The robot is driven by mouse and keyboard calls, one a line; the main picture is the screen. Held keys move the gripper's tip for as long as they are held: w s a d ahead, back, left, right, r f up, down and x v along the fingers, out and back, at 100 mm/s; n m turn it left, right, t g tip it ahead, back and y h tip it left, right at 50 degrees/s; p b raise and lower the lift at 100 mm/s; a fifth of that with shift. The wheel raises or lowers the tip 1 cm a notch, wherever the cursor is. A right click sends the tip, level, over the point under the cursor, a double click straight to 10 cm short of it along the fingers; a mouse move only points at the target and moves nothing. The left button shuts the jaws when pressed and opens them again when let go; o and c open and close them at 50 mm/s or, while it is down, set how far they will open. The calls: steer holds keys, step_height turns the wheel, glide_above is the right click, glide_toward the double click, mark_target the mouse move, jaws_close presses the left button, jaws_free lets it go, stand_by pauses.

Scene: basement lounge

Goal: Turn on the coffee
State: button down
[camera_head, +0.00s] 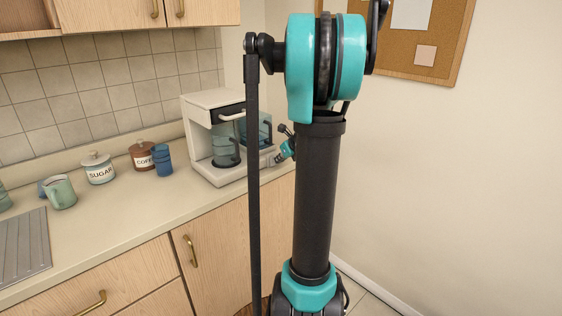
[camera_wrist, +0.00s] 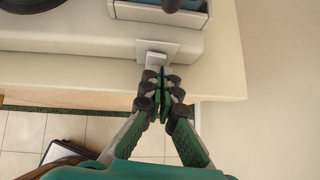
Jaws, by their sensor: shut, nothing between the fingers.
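The white coffee machine (camera_head: 195,112) stands at the right end of the counter, with a glass carafe (camera_head: 225,150) inside. My arm hides part of its right side. In the wrist view the machine's pale base (camera_wrist: 85,42) runs across the top. A small pale switch (camera_wrist: 156,59) on a square plate sits on its front edge. My gripper (camera_wrist: 162,72) is shut and empty, with its fingertips right at the switch. I cannot tell whether they touch it. In the head view my gripper (camera_head: 279,158) shows small beside the machine's front right corner.
A blue cup (camera_head: 161,160), a brown coffee jar (camera_head: 142,155), a white sugar jar (camera_head: 98,170) and a green mug (camera_head: 62,192) stand left of the machine. The counter (camera_head: 130,215) is clear in front of them. A wall (camera_head: 440,170) rises to the right.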

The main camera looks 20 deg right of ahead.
steer(key=shift+w, duration=0.3)
steer(key=shift+a, duration=0.15)
steer(key=shift+s+a, duration=0.35)
steer(key=shift+a, duration=0.25)
steer(key=shift+s, duration=0.1)
